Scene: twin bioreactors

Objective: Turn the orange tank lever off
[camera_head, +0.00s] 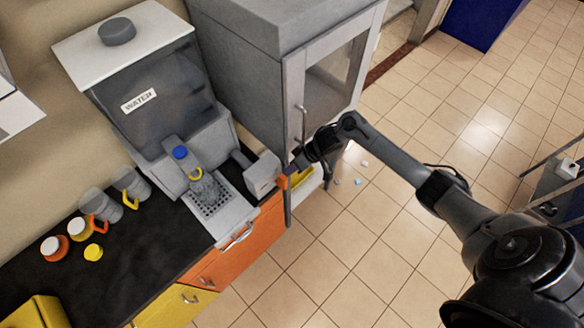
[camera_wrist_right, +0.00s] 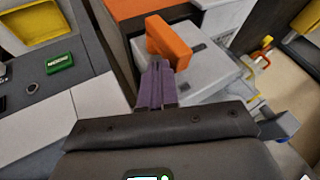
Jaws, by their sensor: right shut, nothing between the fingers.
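The orange lever (camera_head: 283,182) is a small block on the side of a grey box (camera_head: 261,174) beside the water dispenser. In the right wrist view, the lever (camera_wrist_right: 169,42) stands up as an orange bar above the grey box (camera_wrist_right: 205,70). My right gripper (camera_head: 294,172) reaches in from the right, its tip right beside the lever. In the wrist view its purple fingers (camera_wrist_right: 158,82) are together and empty, just below the lever's near end. I cannot tell whether they touch it. My left gripper is not in view.
Mugs (camera_head: 130,184) and orange and yellow lids stand on the black counter (camera_head: 130,262). A grey glass-door cabinet (camera_head: 245,75) stands behind my gripper. The tiled floor (camera_head: 350,255) at right is mostly clear.

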